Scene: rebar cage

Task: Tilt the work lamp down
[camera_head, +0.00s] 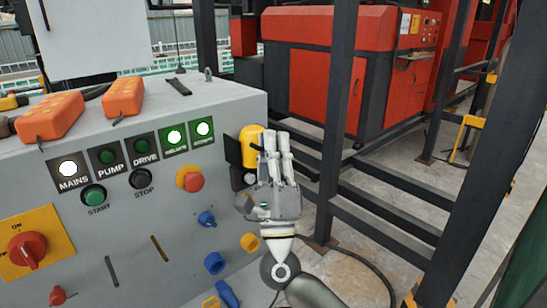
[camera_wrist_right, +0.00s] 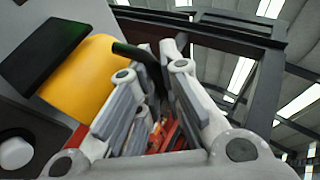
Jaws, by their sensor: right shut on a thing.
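The work lamp (camera_head: 250,138) has a yellow rounded body and a black part. It is at the right side of the grey control cabinet. In the right wrist view its yellow body (camera_wrist_right: 85,80) fills the upper left. My right gripper (camera_head: 277,142) points up just right of the lamp. In the right wrist view the gripper (camera_wrist_right: 160,52) has its fingertips close together on a dark bar, the lamp handle (camera_wrist_right: 130,53), at the lamp's side. The fingers hide part of the bar. My left gripper is not in view.
The grey control cabinet (camera_head: 235,110) stands left, with lit indicators, knobs and orange boxes (camera_head: 123,97) on top. A dark steel post (camera_head: 337,110) and rails stand right of my gripper. A red machine (camera_head: 400,95) stands behind. A cable (camera_head: 365,262) lies on the floor.

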